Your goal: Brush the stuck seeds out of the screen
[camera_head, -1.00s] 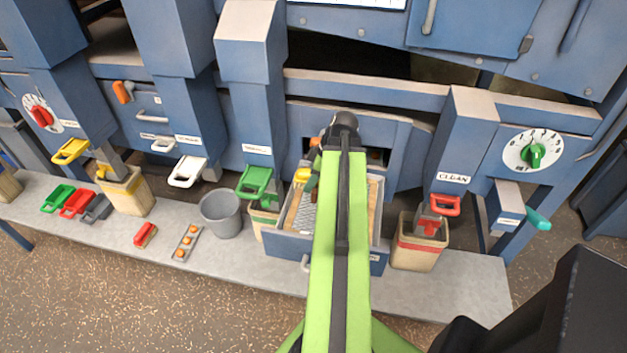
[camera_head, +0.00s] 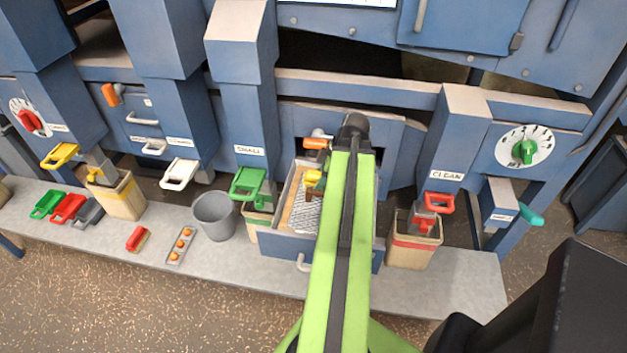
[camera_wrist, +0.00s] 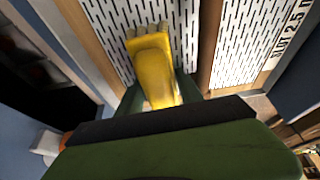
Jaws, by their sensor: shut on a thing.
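My gripper (camera_wrist: 160,92) is shut on a yellow brush (camera_wrist: 152,65). Its pale bristle end points at the slotted metal screen (camera_wrist: 108,30). I cannot tell whether the bristles touch the screen. In the head view the yellow brush (camera_head: 313,180) is over the upper part of the screen (camera_head: 306,216), which lies in a wooden frame inside a blue drawer (camera_head: 280,245). My green arm hides the right part of the screen and most of my gripper. No stuck seeds can be made out in the slots.
A second slotted screen (camera_wrist: 240,50) with a printed label lies to the right. An orange handle (camera_head: 316,143) is close behind the brush. A grey bucket (camera_head: 214,215) and a red-striped bin (camera_head: 413,243) flank the drawer. Machine panels rise behind it.

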